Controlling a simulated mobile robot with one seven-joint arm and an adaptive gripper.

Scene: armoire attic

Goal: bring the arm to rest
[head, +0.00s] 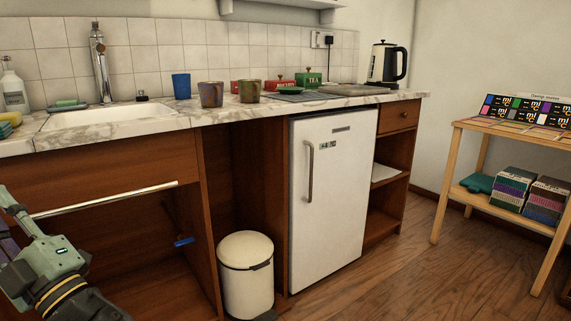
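Part of my arm shows at the lower left of the head view, in grey-green with yellow and black rings. It is in front of the sink cabinet (110,162), and the frame edge cuts it off. My gripper's fingers do not show, so I cannot see whether they are open or hold anything. A long pale bar (105,200) runs across the cabinet front beside my arm; I cannot tell whether they touch.
A white bin (246,276) stands on the floor by a white fridge (330,195). The counter (215,113) holds mugs, tins and a kettle (386,64). A wooden shelf table (470,135) stands at right. The wooden floor (400,275) between is clear.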

